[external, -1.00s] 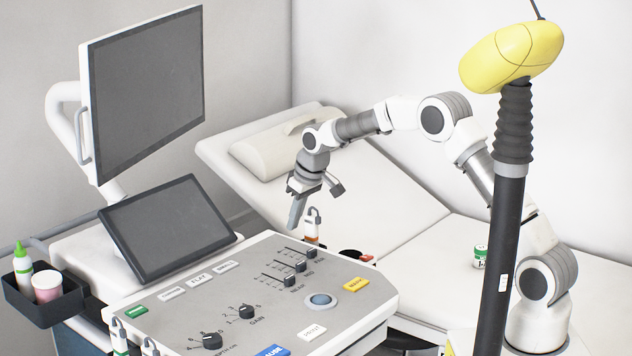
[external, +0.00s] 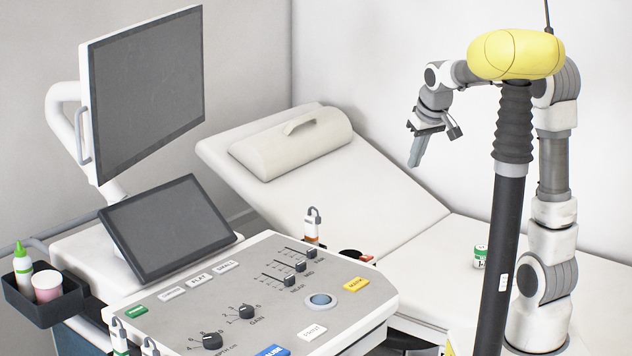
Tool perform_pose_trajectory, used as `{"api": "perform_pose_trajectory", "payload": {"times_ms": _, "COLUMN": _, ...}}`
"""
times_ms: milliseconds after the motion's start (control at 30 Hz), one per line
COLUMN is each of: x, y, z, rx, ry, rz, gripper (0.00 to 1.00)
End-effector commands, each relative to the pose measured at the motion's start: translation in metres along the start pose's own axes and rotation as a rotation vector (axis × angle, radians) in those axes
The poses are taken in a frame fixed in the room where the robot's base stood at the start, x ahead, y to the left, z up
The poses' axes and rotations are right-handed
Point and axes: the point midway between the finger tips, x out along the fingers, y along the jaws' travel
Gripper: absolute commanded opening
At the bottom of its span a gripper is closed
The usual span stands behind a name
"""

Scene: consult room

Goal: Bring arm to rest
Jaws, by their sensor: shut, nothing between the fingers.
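My gripper (external: 415,152) hangs in the air above the examination couch (external: 380,208), right of the couch's pillow, with its fingers pointing down. It is shut with nothing held. My arm is folded back and raised at the right, partly hidden behind my yellow-topped column.
The ultrasound console (external: 240,310) with knobs and sliders fills the front, apart from my arm. A large monitor (external: 148,88) and a tilted screen (external: 168,228) stand at the left. A pillow (external: 290,150) and a small green-white container (external: 480,257) lie on the couch. A black tray (external: 40,308) holds a bottle and cup.

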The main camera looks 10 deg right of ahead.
Motion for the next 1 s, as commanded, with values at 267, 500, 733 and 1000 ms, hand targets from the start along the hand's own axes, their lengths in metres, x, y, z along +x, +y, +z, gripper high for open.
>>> {"api": "perform_pose_trajectory", "payload": {"times_ms": 267, "x": -0.059, "y": 0.050, "z": 0.088, "rx": 0.149, "ry": 0.031, "rz": 0.065, "gripper": 0.00}}
{"api": "perform_pose_trajectory", "payload": {"times_ms": 500, "x": -0.085, "y": 0.069, "z": 0.171, "rx": 0.273, "ry": 0.056, "rz": 0.117, "gripper": 0.00}}
{"api": "perform_pose_trajectory", "payload": {"times_ms": 733, "x": -0.089, "y": 0.072, "z": 0.229, "rx": 0.359, "ry": 0.071, "rz": 0.151, "gripper": 0.00}}
{"api": "perform_pose_trajectory", "payload": {"times_ms": 1000, "x": -0.088, "y": 0.072, "z": 0.245, "rx": 0.383, "ry": 0.075, "rz": 0.160, "gripper": 0.00}}
